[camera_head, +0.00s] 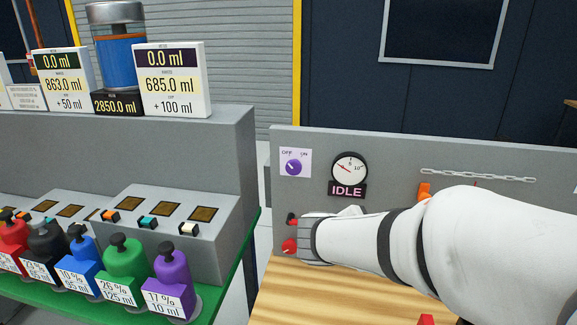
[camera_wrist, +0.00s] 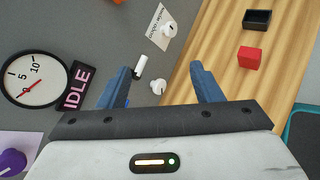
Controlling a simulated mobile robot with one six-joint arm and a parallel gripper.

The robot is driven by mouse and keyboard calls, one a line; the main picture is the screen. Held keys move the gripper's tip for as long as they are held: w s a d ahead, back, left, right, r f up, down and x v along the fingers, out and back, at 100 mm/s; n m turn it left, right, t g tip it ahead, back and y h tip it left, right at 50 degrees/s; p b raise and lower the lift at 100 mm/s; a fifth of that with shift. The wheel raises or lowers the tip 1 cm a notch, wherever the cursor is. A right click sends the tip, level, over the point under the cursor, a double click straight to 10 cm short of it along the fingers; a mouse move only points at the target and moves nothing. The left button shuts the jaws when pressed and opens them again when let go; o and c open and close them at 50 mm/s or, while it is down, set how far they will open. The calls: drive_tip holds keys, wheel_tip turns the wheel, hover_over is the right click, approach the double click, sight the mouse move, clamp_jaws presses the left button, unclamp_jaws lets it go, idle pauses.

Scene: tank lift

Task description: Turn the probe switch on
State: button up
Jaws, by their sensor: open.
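A purple rotary knob (camera_head: 293,167) sits on a white plate marked OFF and ON, at the upper left of the grey panel (camera_head: 395,150). Its pointer seems to lean up and left, toward OFF. The knob also shows at the lower left edge of the wrist view (camera_wrist: 12,162). A dial gauge (camera_head: 349,168) with an IDLE sign (camera_head: 347,190) is right of it. My gripper (camera_wrist: 160,70) is open and empty, with blue fingers apart in front of the panel, below the gauge. In the head view my arm hides the fingers.
A black-and-red fitting (camera_head: 290,245) is beside my wrist. White knobs (camera_wrist: 157,87) are near the fingers. A red block (camera_wrist: 250,57) and black tray (camera_wrist: 257,19) lie on the wooden top (camera_wrist: 215,40). Coloured bottles (camera_head: 125,270) stand at left. A chain (camera_head: 478,176) hangs at right.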

drive_tip(key=w+a+r+n+t, duration=0.3)
drive_tip(key=w+a+n+t, duration=0.25)
drive_tip(key=a+n, duration=0.2)
drive_tip(key=n+t+y, duration=0.5)
drive_tip(key=n+y, duration=0.1)
drive_tip(key=n, duration=0.4)
approach(293, 168)
drive_tip(key=shift+g, duration=0.25)
drive_tip(key=w, duration=0.2)
drive_tip(key=w+d+p, duration=0.1)
drive_tip(key=w, duration=0.5)
drive_tip(key=shift+w+d+r+p, duration=0.1)
drive_tip(key=shift+d+r+p, duration=0.1)
drive_tip(key=shift+p, duration=0.1)
drive_tip(key=shift+c, duration=0.5)
drive_tip(key=c, duration=0.9)
